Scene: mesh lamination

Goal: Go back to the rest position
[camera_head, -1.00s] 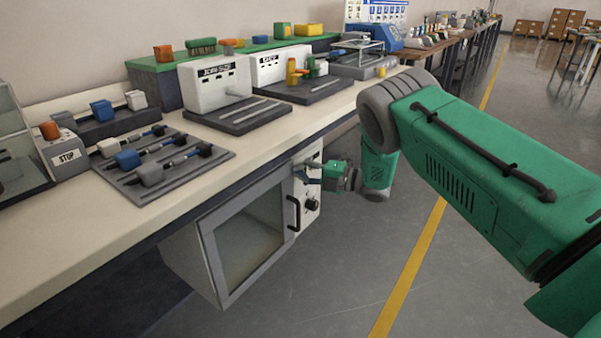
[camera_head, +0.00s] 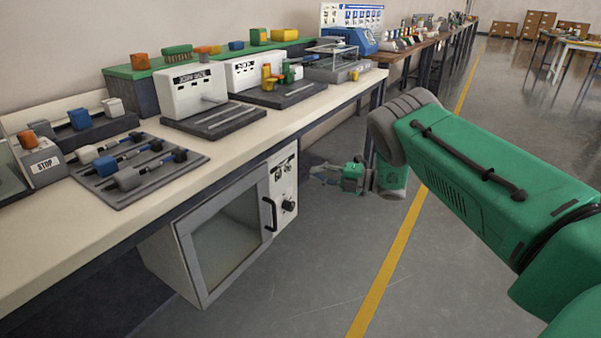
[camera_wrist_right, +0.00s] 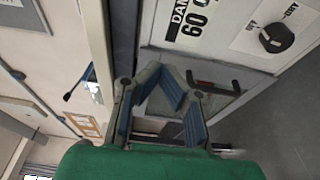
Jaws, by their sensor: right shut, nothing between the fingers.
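My right gripper (camera_head: 322,174) hangs at the end of the green arm, to the right of the white oven under the bench and apart from its control panel (camera_head: 284,190) in the head view. Its fingers are shut and empty. In the right wrist view the gripper (camera_wrist_right: 165,82) shows its blue-padded fingers in front of the oven front. My left gripper is not in view.
The oven door (camera_head: 225,240) is closed, with a black handle (camera_head: 269,214) and a knob (camera_head: 289,206). The bench top (camera_head: 235,140) carries tools and fixtures. Open grey floor (camera_head: 330,280) with a yellow line (camera_head: 400,245) lies on the right.

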